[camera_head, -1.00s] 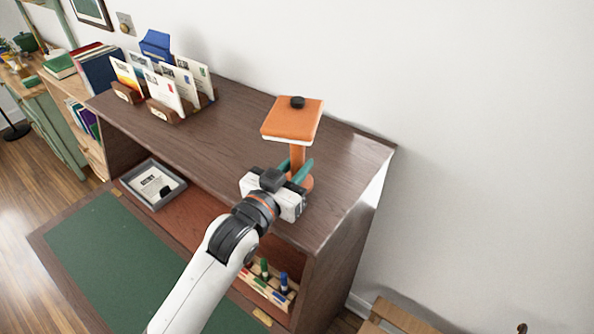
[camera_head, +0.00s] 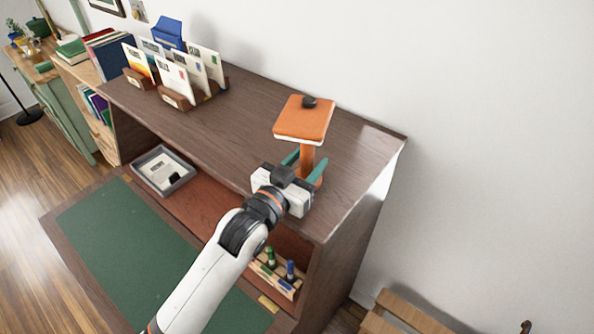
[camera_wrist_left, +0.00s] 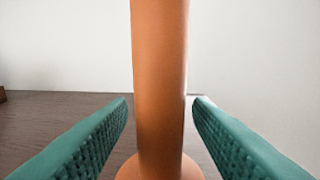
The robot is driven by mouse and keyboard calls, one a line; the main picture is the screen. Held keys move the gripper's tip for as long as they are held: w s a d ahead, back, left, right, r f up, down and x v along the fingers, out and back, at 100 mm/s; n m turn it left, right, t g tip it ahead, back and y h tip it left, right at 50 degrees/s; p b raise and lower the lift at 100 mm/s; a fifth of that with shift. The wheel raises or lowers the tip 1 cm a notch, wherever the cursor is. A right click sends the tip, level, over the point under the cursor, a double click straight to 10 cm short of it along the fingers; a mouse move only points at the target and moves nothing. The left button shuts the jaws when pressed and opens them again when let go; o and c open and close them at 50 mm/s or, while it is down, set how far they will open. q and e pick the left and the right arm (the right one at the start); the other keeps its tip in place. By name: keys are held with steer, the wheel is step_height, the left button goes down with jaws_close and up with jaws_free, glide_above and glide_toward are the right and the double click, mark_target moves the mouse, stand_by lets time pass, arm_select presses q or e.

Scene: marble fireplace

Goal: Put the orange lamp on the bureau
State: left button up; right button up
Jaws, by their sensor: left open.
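The orange lamp (camera_head: 304,120) stands upright on the brown top of the bureau (camera_head: 345,155), near its right end. It has a square orange head with a black knob on top, a round stem and a round base. My left gripper (camera_head: 305,166) is open at the lamp's stem, with its teal fingers pointing toward it. In the left wrist view the stem (camera_wrist_left: 159,80) stands between the two open fingers, with a gap on each side. The lamp's base is partly hidden behind the gripper in the head view. My right gripper is not in view.
Letter holders with envelopes (camera_head: 175,75) and a blue box (camera_head: 168,32) stand at the left of the bureau top. A grey tray (camera_head: 163,170) and a rack of bottles (camera_head: 277,272) sit in the compartment below. A wall runs behind. The bureau top between holders and lamp is clear.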

arm_select(q)
steer(key=b+v, duration=0.3)
steer(key=v, duration=0.9)
